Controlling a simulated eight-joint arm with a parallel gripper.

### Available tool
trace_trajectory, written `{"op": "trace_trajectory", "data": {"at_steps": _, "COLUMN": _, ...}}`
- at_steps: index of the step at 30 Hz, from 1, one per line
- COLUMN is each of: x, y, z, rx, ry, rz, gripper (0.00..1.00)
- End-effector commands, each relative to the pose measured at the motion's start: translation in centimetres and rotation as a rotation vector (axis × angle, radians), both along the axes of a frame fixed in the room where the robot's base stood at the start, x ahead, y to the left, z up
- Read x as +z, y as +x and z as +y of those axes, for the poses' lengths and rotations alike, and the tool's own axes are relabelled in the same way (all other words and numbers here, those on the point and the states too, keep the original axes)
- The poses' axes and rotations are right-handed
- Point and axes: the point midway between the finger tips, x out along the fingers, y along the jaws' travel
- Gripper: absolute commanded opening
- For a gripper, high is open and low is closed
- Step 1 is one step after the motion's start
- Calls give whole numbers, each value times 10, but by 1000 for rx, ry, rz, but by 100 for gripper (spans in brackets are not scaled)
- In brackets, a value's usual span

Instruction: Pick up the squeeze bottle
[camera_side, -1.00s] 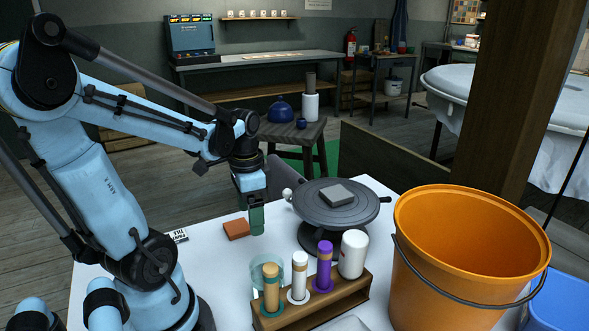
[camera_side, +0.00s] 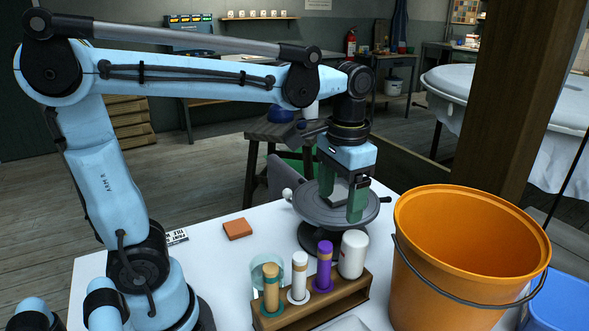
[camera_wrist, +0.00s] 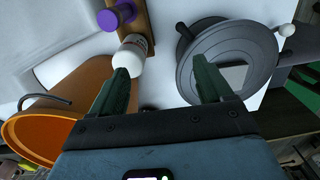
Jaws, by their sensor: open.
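A white bottle (camera_side: 353,255) stands at the right end of the wooden rack; I take it for the squeeze bottle. In the wrist view, the white bottle (camera_wrist: 134,51) shows red marks and lies just beyond the left finger's tip. My gripper (camera_side: 340,206) is open, pointing down over the grey turntable (camera_side: 318,215), with nothing between its fingers. In the wrist view, my gripper (camera_wrist: 162,65) has its right finger over the turntable's edge.
A grey block (camera_side: 340,191) lies on the turntable. An orange bucket (camera_side: 440,270) stands close on the right. A brick-red block (camera_side: 238,229) lies on the left, with clear white table around it.

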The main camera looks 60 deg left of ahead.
Motion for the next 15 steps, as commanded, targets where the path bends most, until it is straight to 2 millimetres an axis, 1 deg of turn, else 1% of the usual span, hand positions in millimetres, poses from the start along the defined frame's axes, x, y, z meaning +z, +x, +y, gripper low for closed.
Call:
{"op": "trace_trajectory", "data": {"at_steps": 1, "x": 8, "y": 2, "z": -18, "rx": -5, "ry": 3, "rz": -1, "gripper": 79}}
{"op": "trace_trajectory", "data": {"at_steps": 3, "x": 15, "y": 4, "z": -34, "rx": 6, "ry": 6, "rz": -3, "gripper": 79}}
{"op": "trace_trajectory", "data": {"at_steps": 6, "x": 22, "y": 4, "z": -47, "rx": 17, "ry": 8, "rz": -5, "gripper": 79}}
{"op": "trace_trajectory", "data": {"at_steps": 8, "x": 23, "y": 4, "z": -51, "rx": 21, "ry": 9, "rz": -6, "gripper": 79}}
{"op": "trace_trajectory", "data": {"at_steps": 11, "x": 19, "y": 4, "z": -53, "rx": 25, "ry": 9, "rz": -6, "gripper": 79}}
{"op": "trace_trajectory", "data": {"at_steps": 15, "x": 0, "y": 4, "z": -52, "rx": 26, "ry": 9, "rz": -6, "gripper": 79}}
